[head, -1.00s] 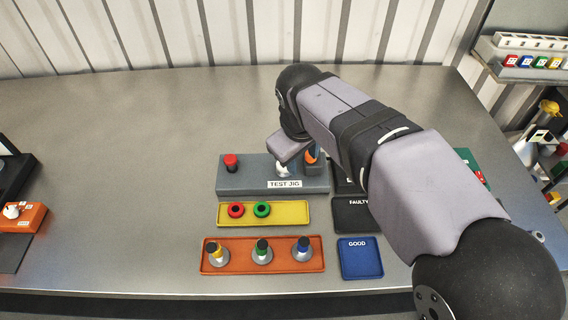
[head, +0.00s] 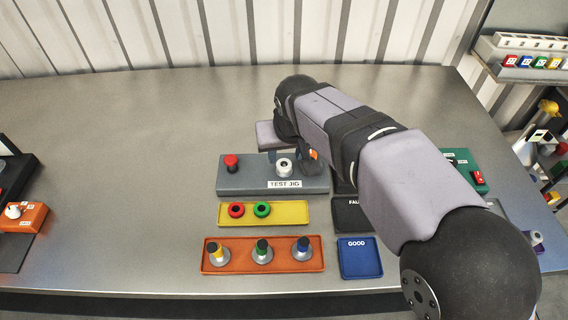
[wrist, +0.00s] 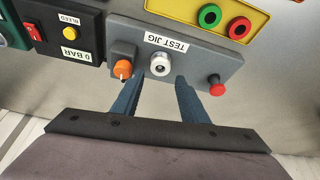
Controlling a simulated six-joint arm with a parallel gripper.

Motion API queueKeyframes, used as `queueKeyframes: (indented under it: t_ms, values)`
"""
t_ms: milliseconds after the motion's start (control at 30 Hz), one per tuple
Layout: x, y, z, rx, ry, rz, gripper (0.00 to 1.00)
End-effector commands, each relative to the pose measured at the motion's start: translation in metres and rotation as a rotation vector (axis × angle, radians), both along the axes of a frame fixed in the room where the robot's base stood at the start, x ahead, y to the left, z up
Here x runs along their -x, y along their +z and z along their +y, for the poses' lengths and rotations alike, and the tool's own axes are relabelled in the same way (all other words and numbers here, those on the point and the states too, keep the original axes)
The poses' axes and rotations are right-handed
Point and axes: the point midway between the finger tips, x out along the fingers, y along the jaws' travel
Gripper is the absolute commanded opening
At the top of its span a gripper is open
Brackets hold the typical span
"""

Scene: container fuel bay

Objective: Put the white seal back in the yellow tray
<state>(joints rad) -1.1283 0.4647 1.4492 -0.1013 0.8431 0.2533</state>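The white seal (head: 284,165), a pale ring with a dark centre, sits on the grey test jig (head: 245,180). It also shows in the wrist view (wrist: 160,65), just beyond my fingertips. My gripper (wrist: 159,82) is open and empty, with one blue finger to each side of the seal's line and a gap between them. In the head view the arm partly hides the gripper. The yellow tray (head: 288,213) lies in front of the jig with a red seal (head: 236,210) and a green seal (head: 262,209) in it; its right part is bare.
The jig carries a red button (wrist: 217,85) and an orange knob (wrist: 123,69) on either side of the seal. An orange tray (head: 232,268) with several capped fittings, a blue GOOD tray (head: 360,262) and a black FAULTY tray (head: 352,216) lie nearby. The table's left middle is clear.

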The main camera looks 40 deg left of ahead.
Motion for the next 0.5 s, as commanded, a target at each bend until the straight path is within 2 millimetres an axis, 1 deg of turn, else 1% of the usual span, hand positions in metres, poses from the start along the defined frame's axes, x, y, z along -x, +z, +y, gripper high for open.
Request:
queueKeyframes:
  t_ms: [133,367,500]
  values:
    - [-0.002,-0.009,0.003,0.005,0.0,0.002,0.4]
    - [-0.009,-0.036,0.012,0.006,0.001,0.003,0.4]
    - [-0.011,-0.045,0.015,0.003,0.001,0.001,0.4]
